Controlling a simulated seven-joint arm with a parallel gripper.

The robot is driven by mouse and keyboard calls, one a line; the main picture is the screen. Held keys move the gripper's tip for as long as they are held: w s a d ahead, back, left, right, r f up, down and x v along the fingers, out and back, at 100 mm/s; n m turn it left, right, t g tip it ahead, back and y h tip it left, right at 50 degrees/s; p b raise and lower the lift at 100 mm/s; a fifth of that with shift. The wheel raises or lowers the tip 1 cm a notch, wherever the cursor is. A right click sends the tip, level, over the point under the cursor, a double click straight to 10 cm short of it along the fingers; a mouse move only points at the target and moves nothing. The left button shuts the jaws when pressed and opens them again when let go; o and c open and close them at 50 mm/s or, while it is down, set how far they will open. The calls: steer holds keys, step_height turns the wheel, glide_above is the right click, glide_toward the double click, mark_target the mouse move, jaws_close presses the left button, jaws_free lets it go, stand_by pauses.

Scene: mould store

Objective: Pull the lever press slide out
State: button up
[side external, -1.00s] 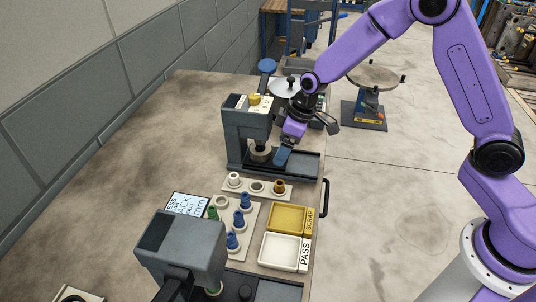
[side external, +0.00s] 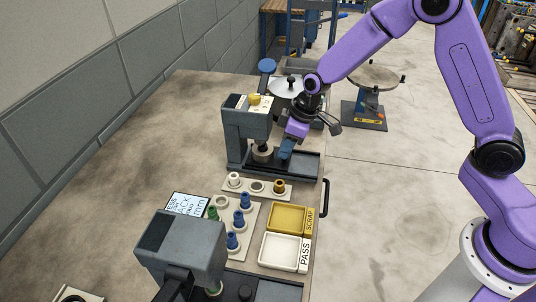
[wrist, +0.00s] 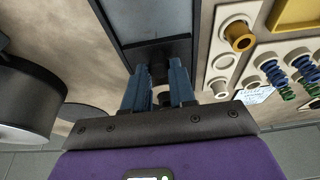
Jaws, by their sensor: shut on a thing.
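My gripper (side external: 286,150) is low in front of the press column, at the slide. In the wrist view my blue fingers (wrist: 158,85) stand either side of the slide's dark knob (wrist: 159,72) and are shut on it. The fingers hide the knob in the side view.
A plate with rings (side external: 258,187), a rack of blue and green plugs (side external: 220,214), a yellow SCRAP tray (side external: 270,219) and a white PASS tray (side external: 263,249) lie nearer. A second grey machine (side external: 180,245) stands in front.

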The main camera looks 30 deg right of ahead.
steer(key=shift+s+d, duration=2.7)
steer(key=shift+d, duration=0.05)
steer(key=shift+s+d, duration=0.85)
steer(key=shift+s, duration=0.05)
steer(key=o, duration=1.5)
steer(key=shift+o, duration=0.2)
step_height(320, 180, up, 7)
